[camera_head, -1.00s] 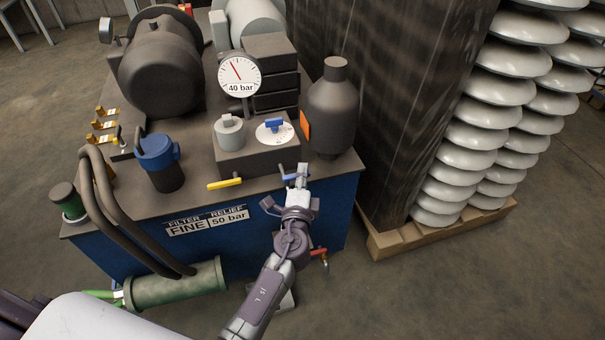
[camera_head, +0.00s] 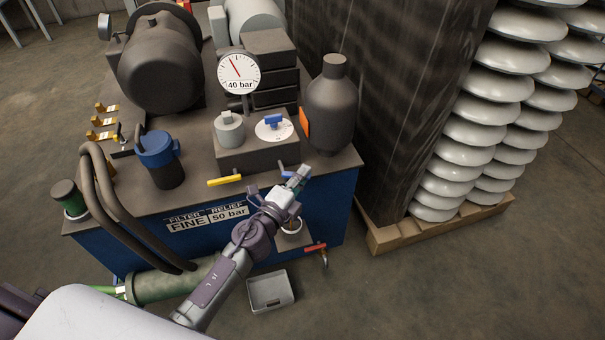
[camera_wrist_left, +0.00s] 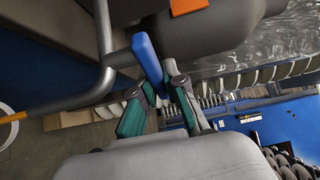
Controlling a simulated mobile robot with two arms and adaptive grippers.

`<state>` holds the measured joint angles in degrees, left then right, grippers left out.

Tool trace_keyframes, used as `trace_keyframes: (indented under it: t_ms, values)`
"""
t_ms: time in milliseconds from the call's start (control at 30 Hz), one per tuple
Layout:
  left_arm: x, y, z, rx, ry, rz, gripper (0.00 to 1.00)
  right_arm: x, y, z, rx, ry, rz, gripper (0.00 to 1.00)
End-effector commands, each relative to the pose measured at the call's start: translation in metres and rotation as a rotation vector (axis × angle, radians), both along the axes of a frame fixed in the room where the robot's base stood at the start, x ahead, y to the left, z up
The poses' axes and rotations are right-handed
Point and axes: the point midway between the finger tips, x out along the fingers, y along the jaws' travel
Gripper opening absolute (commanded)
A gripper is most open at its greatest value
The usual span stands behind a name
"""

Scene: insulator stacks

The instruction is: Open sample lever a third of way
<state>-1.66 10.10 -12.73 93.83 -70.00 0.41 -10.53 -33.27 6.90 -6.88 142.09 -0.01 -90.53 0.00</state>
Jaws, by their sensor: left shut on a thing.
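The sample lever is a small blue handle (camera_wrist_left: 147,58) on a grey pipe at the front edge of the hydraulic unit. In the left wrist view its lower end sits between the two fingers of my left gripper (camera_wrist_left: 161,92), which is shut on it. In the head view my left gripper (camera_head: 294,183) reaches up and right to the lever (camera_head: 287,174), and its fingers cover most of it. The exact lever angle is hard to tell. My right gripper is not in view.
A yellow lever (camera_head: 224,180) sits left of my gripper and a red lever (camera_head: 315,248) below right. A grey tray (camera_head: 271,291) lies on the floor. A dark bottle-shaped vessel (camera_head: 332,105) stands behind. Insulator stacks (camera_head: 470,140) stand on a pallet at right.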

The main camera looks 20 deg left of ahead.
Motion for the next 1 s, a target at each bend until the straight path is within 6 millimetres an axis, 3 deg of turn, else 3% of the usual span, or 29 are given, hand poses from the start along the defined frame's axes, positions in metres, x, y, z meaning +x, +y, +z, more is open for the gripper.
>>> trace_keyframes:
  t_ms: [67,100,267,667,1000]
  values:
    - [0.0,0.0,-0.001,0.0,0.001,0.001,0.0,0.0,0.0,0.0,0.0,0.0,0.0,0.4]
    - [0.0,0.0,-0.001,0.0,0.001,0.001,0.13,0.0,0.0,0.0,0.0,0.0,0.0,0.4]
    - [0.0,0.0,-0.001,0.0,0.001,0.002,0.38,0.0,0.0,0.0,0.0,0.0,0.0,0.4]
    - [-0.008,0.002,-0.001,0.0,0.002,0.002,0.38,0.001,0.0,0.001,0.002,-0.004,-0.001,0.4]
    - [-0.074,0.018,-0.002,-0.002,0.005,0.004,0.38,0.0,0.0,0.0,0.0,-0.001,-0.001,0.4]
